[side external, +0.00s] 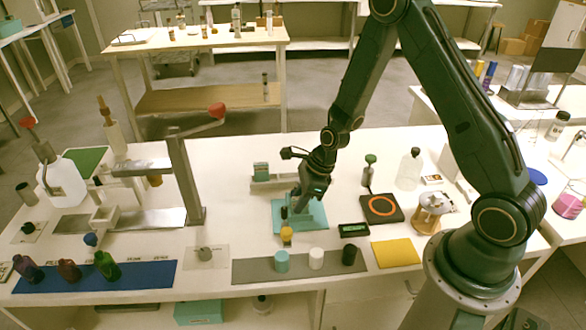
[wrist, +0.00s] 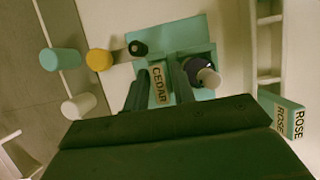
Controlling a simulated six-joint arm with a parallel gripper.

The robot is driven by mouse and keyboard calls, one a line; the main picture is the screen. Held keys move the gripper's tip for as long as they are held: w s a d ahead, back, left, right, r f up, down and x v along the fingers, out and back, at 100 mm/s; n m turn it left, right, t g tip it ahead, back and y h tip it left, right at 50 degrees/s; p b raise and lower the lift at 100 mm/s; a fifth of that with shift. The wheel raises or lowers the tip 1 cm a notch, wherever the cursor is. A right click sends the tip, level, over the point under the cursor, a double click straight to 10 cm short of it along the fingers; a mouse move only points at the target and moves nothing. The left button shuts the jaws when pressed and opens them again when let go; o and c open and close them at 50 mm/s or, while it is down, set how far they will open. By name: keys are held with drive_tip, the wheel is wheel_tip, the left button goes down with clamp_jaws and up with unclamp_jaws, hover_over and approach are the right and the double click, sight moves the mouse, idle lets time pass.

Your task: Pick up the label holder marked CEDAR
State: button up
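The CEDAR label holder (wrist: 158,88) shows in the wrist view as a small teal block with a tan face and dark letters. It stands at the teal tray (wrist: 186,31), between the two fingers of my gripper (wrist: 161,72). The fingers are apart, with a narrow gap on the right side of the holder; contact on the left side is unclear. In the side view my gripper (side external: 298,208) is low over the teal tray (side external: 316,215), and the holder is hard to make out there. A second label holder marked ROSE (wrist: 284,115) is at the right.
A dark bottle (wrist: 196,72) stands close to the right finger. A black-capped item (wrist: 138,48) and a yellow bottle (wrist: 99,60) are left of the holder. Teal (side external: 282,261), white (side external: 316,259) and black (side external: 349,255) cylinders stand on the grey mat (side external: 255,271).

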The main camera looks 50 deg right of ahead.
idle(0.3)
clamp_jaws()
drive_tip(key=shift+r, duration=0.1)
wheel_tip(320, 180, up, 20)
idle(1.0)
idle(0.4)
